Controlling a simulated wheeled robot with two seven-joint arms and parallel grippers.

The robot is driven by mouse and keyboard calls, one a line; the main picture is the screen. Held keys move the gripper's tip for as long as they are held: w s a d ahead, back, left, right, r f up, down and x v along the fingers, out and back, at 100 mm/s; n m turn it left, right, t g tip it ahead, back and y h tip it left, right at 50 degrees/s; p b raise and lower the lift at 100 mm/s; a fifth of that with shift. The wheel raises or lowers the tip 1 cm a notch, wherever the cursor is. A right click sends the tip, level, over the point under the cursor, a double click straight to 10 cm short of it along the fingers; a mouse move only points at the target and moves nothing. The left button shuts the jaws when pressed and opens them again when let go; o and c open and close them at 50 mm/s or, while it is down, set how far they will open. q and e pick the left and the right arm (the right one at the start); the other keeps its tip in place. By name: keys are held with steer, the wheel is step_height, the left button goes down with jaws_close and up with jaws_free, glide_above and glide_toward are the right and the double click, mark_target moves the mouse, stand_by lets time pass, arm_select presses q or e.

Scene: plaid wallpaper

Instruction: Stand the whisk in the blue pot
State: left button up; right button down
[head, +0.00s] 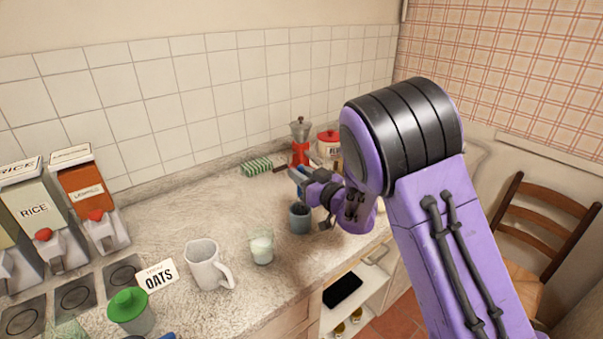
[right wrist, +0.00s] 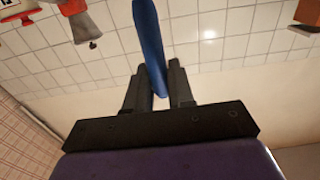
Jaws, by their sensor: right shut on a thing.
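The blue pot (head: 300,220), a small grey-blue cup shape with a dark opening, stands on the counter near its front edge. My right gripper (head: 304,183) is above the pot, shut on a slim blue handle, which I take as the whisk (head: 296,176). In the right wrist view the blue handle (right wrist: 149,45) runs between the fingers (right wrist: 158,92). I cannot make out the whisk's wires or tell whether its lower end is inside the pot. My left gripper is not in view.
A glass with white contents (head: 262,247) and a white mug (head: 206,267) stand left of the pot. A red moka pot (head: 300,145), a red-lidded jar (head: 328,143) and a green striped cloth (head: 255,168) are behind. Dispensers and a green-lidded jar (head: 130,311) are at left.

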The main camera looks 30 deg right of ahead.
steer(key=shift+f, duration=0.15)
steer(key=c, duration=0.9)
jaws_free()
steer(key=shift+s+f, duration=0.1)
steer(key=shift+s, duration=0.25)
steer(key=s+b, duration=0.1)
steer(key=s, duration=0.2)
steer(key=s+b, duration=0.1)
steer(key=s, duration=0.2)
steer(key=s+b, duration=0.1)
steer(key=s, duration=0.3)
steer(key=shift+d, duration=0.4)
steer(key=shift+w, duration=0.1)
